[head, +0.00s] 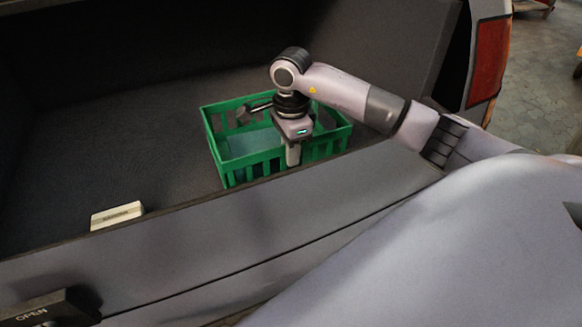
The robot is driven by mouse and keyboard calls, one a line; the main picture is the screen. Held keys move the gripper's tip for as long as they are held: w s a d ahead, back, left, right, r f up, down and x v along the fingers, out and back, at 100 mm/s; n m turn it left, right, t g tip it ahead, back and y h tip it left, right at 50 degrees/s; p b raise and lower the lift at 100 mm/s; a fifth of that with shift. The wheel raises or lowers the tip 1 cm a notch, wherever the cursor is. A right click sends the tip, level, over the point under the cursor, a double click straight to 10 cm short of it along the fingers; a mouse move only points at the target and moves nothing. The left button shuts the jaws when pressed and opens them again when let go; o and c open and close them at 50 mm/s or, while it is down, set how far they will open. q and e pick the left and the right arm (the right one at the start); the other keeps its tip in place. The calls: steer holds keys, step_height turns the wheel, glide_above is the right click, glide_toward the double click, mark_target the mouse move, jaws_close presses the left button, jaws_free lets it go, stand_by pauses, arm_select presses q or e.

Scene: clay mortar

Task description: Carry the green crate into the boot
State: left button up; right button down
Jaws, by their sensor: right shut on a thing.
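The green crate (236,172) is a slatted, open-topped box. It is inside the dark boot (90,140), just behind the boot's front sill, and looks level. I cannot tell whether its base touches the boot floor. My right gripper (292,155) points down at the crate's near side and is shut on its near wall. The gripper and wrist hide part of that wall and the crate's inside. Something dark and a pale blue-grey surface show within the crate. My left gripper is not in view.
A small pale box (117,215) lies by the sill, left of the crate. The boot sill (230,225) runs across in front. A dark block marked OPEN (48,310) is at the lower left. A red tail light (489,62) is at the right.

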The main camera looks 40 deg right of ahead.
step_height(320, 180, down, 4)
steer(key=shift+r+b, duration=0.1)
steer(key=shift+b, duration=0.45)
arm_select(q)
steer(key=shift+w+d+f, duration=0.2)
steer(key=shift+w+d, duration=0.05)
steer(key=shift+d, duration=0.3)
arm_select(e)
steer(key=c, duration=1.6)
jaws_free()
steer(key=shift+f, duration=0.3)
steer(key=o, duration=0.4)
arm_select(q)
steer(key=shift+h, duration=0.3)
arm_select(e)
step_height(320, 180, up, 11)
steer(key=p, duration=0.3)
steer(key=shift+r, duration=0.65)
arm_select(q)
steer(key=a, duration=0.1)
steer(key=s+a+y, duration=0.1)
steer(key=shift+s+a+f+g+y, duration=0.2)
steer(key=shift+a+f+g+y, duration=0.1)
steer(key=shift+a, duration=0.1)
